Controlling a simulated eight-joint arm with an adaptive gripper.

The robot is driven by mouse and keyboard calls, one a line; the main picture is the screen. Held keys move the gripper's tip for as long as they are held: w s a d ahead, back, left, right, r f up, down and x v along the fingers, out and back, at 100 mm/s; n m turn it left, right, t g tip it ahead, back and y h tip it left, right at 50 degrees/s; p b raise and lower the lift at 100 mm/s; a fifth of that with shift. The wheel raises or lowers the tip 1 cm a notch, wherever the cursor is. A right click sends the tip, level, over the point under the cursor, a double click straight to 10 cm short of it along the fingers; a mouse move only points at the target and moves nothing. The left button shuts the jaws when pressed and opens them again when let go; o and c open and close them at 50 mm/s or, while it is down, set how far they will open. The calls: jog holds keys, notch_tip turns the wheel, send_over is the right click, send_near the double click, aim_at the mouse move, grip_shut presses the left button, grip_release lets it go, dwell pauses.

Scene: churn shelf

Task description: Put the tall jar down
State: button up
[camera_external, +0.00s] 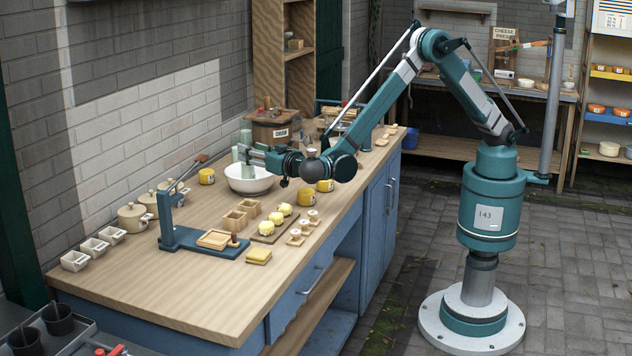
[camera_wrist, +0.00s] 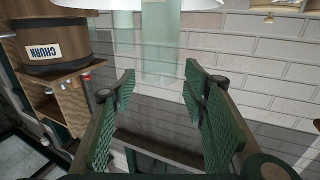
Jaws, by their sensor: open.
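A tall pale green glass jar (camera_wrist: 162,40) shows in the wrist view, straight ahead between the tips of my gripper (camera_wrist: 160,76). The jaws are open, with a gap on each side of it. In the external view my gripper (camera_external: 250,156) is above the white bowl (camera_external: 250,181), pointing towards the brick wall. Pale green glass (camera_external: 246,137) shows right at its tips. A second, shorter-looking glass piece (camera_wrist: 123,20) is left of the jar in the wrist view. The jar's far end is hidden by the white rim at the top of that view.
The churn box (camera_external: 277,128) stands behind the bowl. A yellow mug (camera_external: 207,176) is to its left and a green press stand (camera_external: 190,235) in front. Crocks (camera_external: 132,217) line the wall side. The counter's front left (camera_external: 165,290) is bare.

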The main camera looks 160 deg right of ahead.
jog(key=p+v, duration=0.1)
jog(key=v, duration=0.8)
jog(key=shift+a+r, duration=0.1)
dwell(0.7)
jog(key=s+a+r+n+t+y, duration=0.1)
jog(key=a+r+n+t+y, duration=0.2)
jog(key=a, duration=0.9)
jog(key=s+a+r+n+t+y, duration=0.1)
jog(key=a+r+n+t, duration=0.3)
jog(key=a, duration=0.8)
jog(key=a+r+n+t+y, duration=0.25)
jog(key=a+r+n, duration=0.2)
jog(key=a, duration=0.75)
jog(key=s+a+f+n+t+y, duration=0.1)
jog(key=s+a+f+n+y, duration=0.1)
jog(key=s+a, duration=0.6)
jog(key=s+a+f+n+t+y, duration=0.2)
jog(key=s+a, duration=0.6)
jog(key=a, duration=1)
jog(key=s+a+f+n+t+y, duration=0.1)
jog(key=s+a+f+n+y, duration=0.2)
jog(key=a, duration=1)
jog(key=s+n+y, duration=0.3)
jog(key=s+n, duration=0.1)
jog(key=shift+s+a+t, duration=0.35)
jog(key=shift+s, duration=0.05)
